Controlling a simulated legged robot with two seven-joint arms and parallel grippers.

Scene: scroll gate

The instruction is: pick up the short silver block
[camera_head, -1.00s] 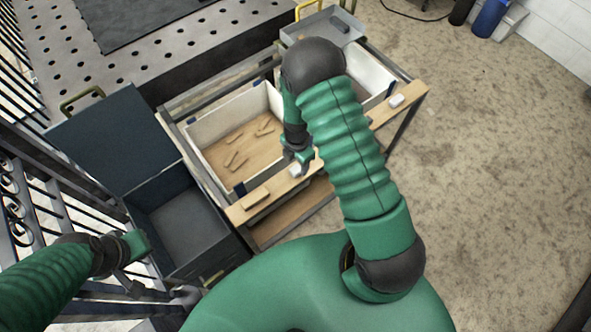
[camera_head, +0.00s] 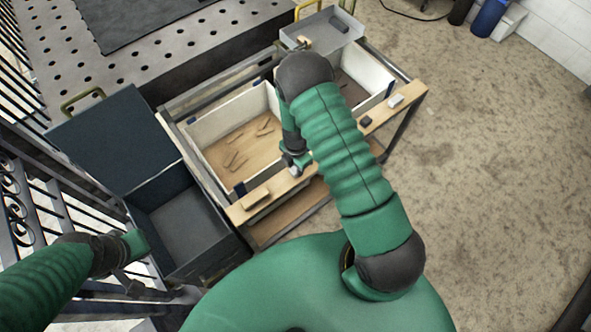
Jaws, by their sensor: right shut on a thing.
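My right gripper (camera_head: 295,166) is at the front wooden ledge (camera_head: 325,148) of the bench, between the two white-walled bins. It is shut on a small pale silver block (camera_head: 296,172), most of which the fingers hide. I cannot tell whether the block still touches the ledge. My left gripper (camera_head: 139,257) is low on the left beside the iron gate, away from the ledge; its fingers are too unclear to read.
On the ledge lie a tan block (camera_head: 256,198), a dark block (camera_head: 366,121) and a whitish block (camera_head: 396,101). The left bin (camera_head: 222,110) holds several wooden pieces. An open dark toolbox (camera_head: 185,222) stands left. A grey tray (camera_head: 322,36) is behind.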

